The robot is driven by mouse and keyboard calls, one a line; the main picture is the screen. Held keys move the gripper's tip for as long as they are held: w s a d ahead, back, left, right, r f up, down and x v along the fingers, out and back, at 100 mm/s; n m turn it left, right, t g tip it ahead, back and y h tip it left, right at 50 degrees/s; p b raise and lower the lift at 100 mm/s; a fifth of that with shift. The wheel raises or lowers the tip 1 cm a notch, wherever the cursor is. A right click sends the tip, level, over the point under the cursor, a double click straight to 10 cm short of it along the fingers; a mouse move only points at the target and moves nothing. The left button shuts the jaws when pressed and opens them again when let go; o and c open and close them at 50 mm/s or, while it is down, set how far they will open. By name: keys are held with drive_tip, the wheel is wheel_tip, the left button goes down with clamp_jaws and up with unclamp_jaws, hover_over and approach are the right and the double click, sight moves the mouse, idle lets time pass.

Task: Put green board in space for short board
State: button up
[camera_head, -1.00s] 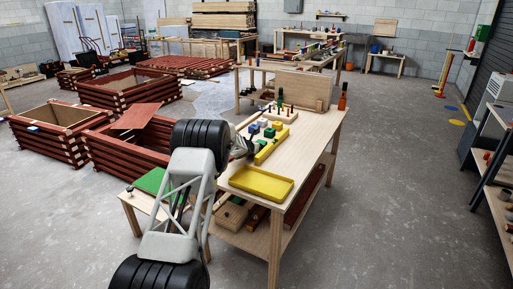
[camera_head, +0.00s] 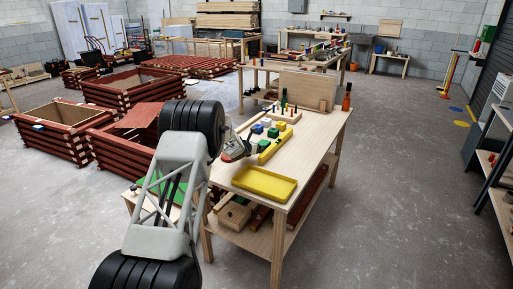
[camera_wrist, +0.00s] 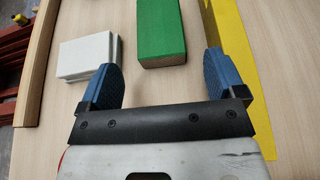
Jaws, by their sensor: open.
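A green board (camera_wrist: 162,32) lies on the light wood table in the wrist view, its near end just ahead of the gap between my fingers. My gripper (camera_wrist: 159,82) is open and empty, with blue pads pointing at the board. In the head view my gripper (camera_head: 240,150) is over the left edge of the table (camera_head: 318,150). I cannot clearly make out the green board there among the small coloured blocks. I cannot tell which place is the space for the short board.
In the wrist view, white blocks (camera_wrist: 88,55) lie left of the board, and a yellow batten (camera_wrist: 237,70) lies close by my right finger. A wooden strip (camera_wrist: 38,60) runs along the left. A yellow tray (camera_head: 265,183) sits at the table's near end; bottles stand farther back.

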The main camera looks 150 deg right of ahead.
drive_tip(key=shift+v, duration=2.7)
drive_tip(key=shift+o, duration=0.4)
